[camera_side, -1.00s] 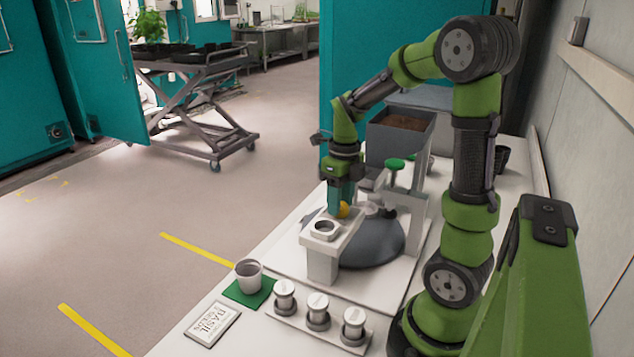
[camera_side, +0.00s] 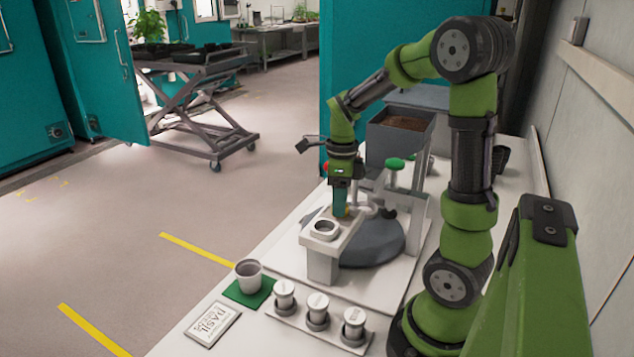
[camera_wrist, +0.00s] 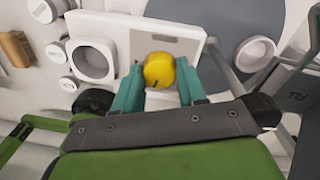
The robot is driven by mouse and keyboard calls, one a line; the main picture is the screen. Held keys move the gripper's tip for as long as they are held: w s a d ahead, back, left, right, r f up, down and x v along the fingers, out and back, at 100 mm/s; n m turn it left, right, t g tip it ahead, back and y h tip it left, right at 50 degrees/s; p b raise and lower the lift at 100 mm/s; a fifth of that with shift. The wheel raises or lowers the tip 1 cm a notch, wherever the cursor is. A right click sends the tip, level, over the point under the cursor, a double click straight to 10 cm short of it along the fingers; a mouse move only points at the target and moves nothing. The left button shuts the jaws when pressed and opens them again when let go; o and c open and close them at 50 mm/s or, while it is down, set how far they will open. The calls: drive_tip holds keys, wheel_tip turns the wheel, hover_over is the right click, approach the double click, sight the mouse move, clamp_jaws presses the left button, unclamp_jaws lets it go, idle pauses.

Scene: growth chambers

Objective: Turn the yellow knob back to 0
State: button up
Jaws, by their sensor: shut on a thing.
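The yellow knob (camera_wrist: 159,71) sits between the two teal fingers of my gripper (camera_wrist: 158,88) in the wrist view. A dark mark shows on the knob's face, pointing towards my gripper's palm; I cannot read any scale around it. My gripper is shut on the knob.
A white block with a ring holder (camera_side: 325,230) stands just in front of my gripper. A soil bin (camera_side: 400,135) stands behind.

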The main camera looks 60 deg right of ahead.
drive_tip(key=n, duration=0.5)
drive_tip(key=shift+n, duration=0.3)
drive_tip(key=n, duration=0.5)
drive_tip(key=shift+a+r, duration=0.1)
drive_tip(key=n, duration=0.5)
drive_tip(key=shift+n+h, duration=0.4)
drive_tip(key=shift+a+n, duration=0.1)
drive_tip(key=shift+n, duration=2.1)
drive_tip(key=o, duration=1.1)
drive_tip(key=shift+c, duration=0.2)
wheel_tip(320, 180, up, 17)
drive_tip(key=shift+w+a, duration=0.25)
drive_tip(key=shift+w, duration=0.1)
